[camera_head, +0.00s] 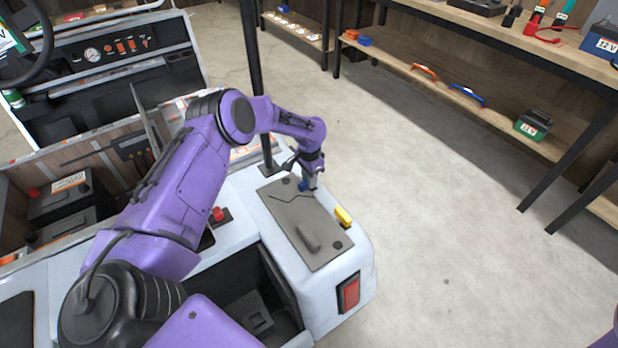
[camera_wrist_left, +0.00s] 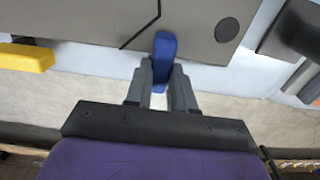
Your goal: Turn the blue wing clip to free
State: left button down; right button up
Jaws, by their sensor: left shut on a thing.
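The blue wing clip (camera_wrist_left: 165,47) sits at the edge of the grey panel (camera_wrist_left: 90,18) in the left wrist view. In the head view it shows as a small blue spot (camera_head: 303,185) at the far edge of the same panel (camera_head: 300,222). My left gripper (camera_wrist_left: 163,72) is shut on the clip, a finger on either side of it. In the head view my left gripper (camera_head: 309,182) points down at the clip and partly hides it. My right gripper is not in view; only a bit of purple shows at the lower right edge of the head view.
A yellow clip (camera_head: 343,216) sits at the panel's right edge; it also shows in the left wrist view (camera_wrist_left: 26,58). A black post (camera_head: 252,80) rises beside my left forearm. A red button (camera_head: 217,214) and red tail light (camera_head: 349,292) are nearby. Open floor lies right.

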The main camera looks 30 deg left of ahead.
pick_arm(q)
jog(key=shift+a, duration=0.1)
jog(key=m+b, duration=0.1)
jog(key=m, duration=0.2)
jog(key=shift+a+f+b, duration=0.1)
jog(key=shift+a+b, duration=0.05)
jog(key=shift+b, duration=0.25)
jog(key=m, duration=0.1)
jog(key=m+b, duration=0.1)
jog(key=m, duration=0.1)
jog(key=m+b, duration=0.1)
jog(key=m, duration=0.1)
jog(key=shift+w+a, duration=0.2)
jog(key=shift+w, duration=0.05)
jog(key=m, duration=0.2)
jog(key=m+b, duration=0.1)
jog(key=m, duration=0.2)
jog(key=shift+w+a+m+b, duration=0.1)
jog(key=shift+w+m+b, duration=0.2)
jog(key=shift+m+b, duration=0.1)
jog(key=shift+w+r+m+b, duration=0.15)
jog(key=shift+m+b, duration=0.1)
jog(key=shift+m, duration=0.75)
jog(key=shift+w+r+m+b, duration=0.15)
jog(key=shift+m+b, duration=0.1)
jog(key=shift+m, duration=0.75)
jog(key=c, duration=1.1)
grip_release()
jog(key=shift+o, duration=0.7)
jog(key=shift+f, duration=0.1)
